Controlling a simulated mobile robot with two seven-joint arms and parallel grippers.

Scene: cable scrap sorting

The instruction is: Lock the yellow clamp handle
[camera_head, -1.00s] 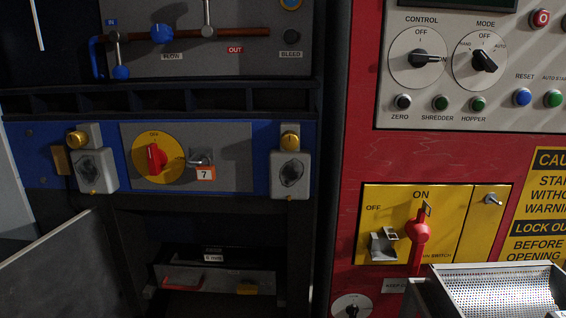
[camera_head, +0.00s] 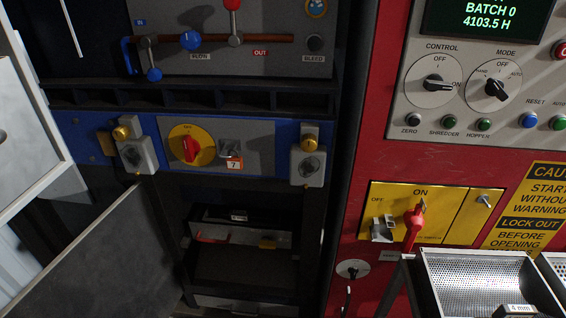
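No handle is clearly marked as the yellow clamp handle. Two grey latch blocks with round yellow knobs sit on the blue band of the left machine. The left yellow knob (camera_head: 121,133) is above its block (camera_head: 138,154). The right yellow knob (camera_head: 310,142) is above its block (camera_head: 308,167). Whether either is locked I cannot tell. Neither of my grippers is in view.
A red cabinet (camera_head: 370,140) stands at right, with a red-handled switch (camera_head: 414,228) on a yellow plate. Perforated trays (camera_head: 478,278) occupy the lower right. A grey panel (camera_head: 100,260) slants at lower left.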

